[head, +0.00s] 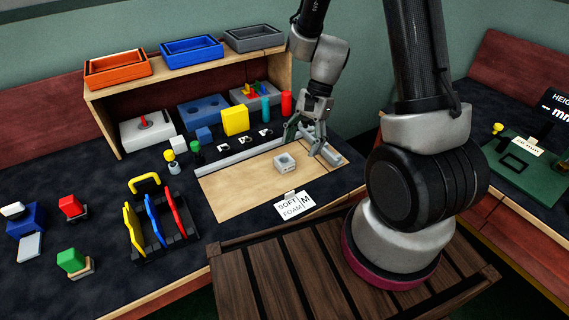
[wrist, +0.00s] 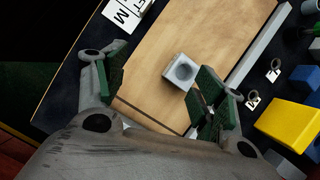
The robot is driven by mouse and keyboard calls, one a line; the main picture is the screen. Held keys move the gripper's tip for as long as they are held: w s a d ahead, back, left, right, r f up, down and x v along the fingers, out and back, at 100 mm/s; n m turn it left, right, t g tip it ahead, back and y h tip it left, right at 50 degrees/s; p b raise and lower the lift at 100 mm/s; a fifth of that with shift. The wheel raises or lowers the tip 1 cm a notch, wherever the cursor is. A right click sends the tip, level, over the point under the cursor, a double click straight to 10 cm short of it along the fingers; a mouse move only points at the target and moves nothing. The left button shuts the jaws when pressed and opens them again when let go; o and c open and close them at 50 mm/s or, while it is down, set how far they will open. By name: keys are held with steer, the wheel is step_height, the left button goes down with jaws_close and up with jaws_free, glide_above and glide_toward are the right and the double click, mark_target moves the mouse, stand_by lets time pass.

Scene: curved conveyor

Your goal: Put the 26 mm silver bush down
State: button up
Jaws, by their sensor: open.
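The silver bush (head: 285,162) appears as a small grey, square-sided piece with a round hole in its top. It sits upright on a light wooden board (head: 235,187). In the wrist view the bush (wrist: 171,61) shows on the board, nearer the right finger than the left, with no clear contact. My gripper (head: 305,143) is above the board's far right part, to the right of the bush in the head view. Its green-padded fingers are spread wide in the wrist view (wrist: 160,76), with nothing held between them.
A grey rail (head: 236,155) runs along the board's back edge, and a grey bar (head: 331,157) lies at its right end. A "SOFT FOAM M" card (head: 294,205) is in front. A yellow block (head: 235,121) and several other parts stand behind. The board's left part is clear.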

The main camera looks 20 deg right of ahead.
mark_target(286, 156)
steer(key=w+a+f+m, duration=0.1)
steer(key=f, duration=0.1)
steer(key=w+a+f+m+t, duration=0.1)
steer(key=f, duration=0.2)
steer(key=w+a+f+m, duration=0.1)
steer(key=f+m, duration=0.1)
steer(key=shift+w+a+f+t, duration=0.15)
steer(key=shift+a+t, duration=0.15)
steer(key=shift+a, duration=0.05)
steer(key=c, duration=1.3)
steer(key=shift+c, duration=0.2)
